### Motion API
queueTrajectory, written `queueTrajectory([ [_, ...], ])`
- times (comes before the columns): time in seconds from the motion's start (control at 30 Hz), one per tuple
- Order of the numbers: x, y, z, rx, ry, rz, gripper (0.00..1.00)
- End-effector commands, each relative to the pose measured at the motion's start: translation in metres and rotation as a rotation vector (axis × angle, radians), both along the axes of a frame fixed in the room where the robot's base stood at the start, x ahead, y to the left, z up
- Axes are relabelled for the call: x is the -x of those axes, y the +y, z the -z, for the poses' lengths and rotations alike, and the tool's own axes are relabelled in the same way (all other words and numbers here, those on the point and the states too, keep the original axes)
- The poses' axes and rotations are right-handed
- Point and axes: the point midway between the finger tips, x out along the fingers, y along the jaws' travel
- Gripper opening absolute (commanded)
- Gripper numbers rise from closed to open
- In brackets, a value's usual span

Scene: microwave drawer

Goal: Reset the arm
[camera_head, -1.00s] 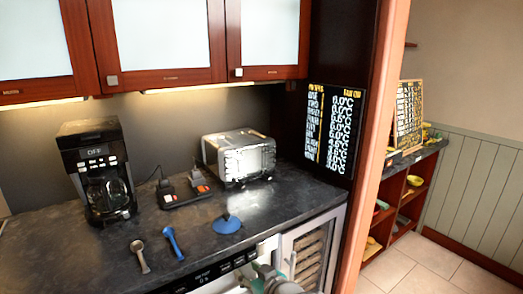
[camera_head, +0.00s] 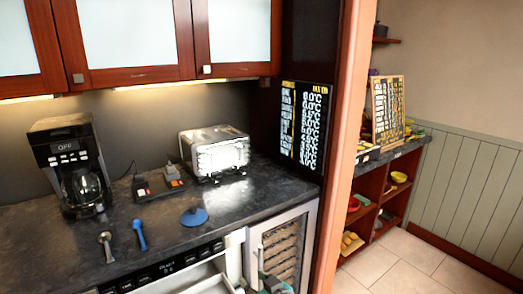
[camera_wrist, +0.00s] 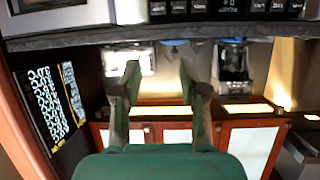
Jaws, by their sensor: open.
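My gripper (camera_wrist: 158,82) shows in the wrist view with its two green-grey fingers spread apart and nothing between them. That view looks upside down, with the counter edge above the fingers and the cabinets below. In the head view only a small green part of my arm or gripper shows at the bottom edge, below the counter front. The microwave drawer (camera_head: 178,282), under the counter, appears pulled out, with its control panel (camera_head: 165,266) above it. Its inside is mostly cut off by the frame.
The counter (camera_head: 150,215) holds a coffee maker (camera_head: 68,165), a toaster (camera_head: 215,154), a blue disc (camera_head: 194,217) and two spoons (camera_head: 139,233). A glass-fronted cooler (camera_head: 282,250) stands right of the drawer. Tiled floor (camera_head: 400,265) is clear at right.

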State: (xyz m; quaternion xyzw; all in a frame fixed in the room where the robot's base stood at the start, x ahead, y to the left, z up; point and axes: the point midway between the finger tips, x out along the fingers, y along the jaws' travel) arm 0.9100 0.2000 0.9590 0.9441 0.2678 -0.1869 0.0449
Motion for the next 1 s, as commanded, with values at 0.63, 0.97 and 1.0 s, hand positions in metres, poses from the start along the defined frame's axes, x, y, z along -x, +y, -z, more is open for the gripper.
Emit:
queueTrajectory([
  [0.63, 0.114, -0.084, 0.113, -0.037, 0.007, 0.220, 0.43],
  [0.97, 0.216, -0.135, 0.150, -0.041, -0.014, 0.353, 0.43],
  [1.0, 0.229, -0.140, 0.152, -0.040, -0.018, 0.367, 0.43],
])
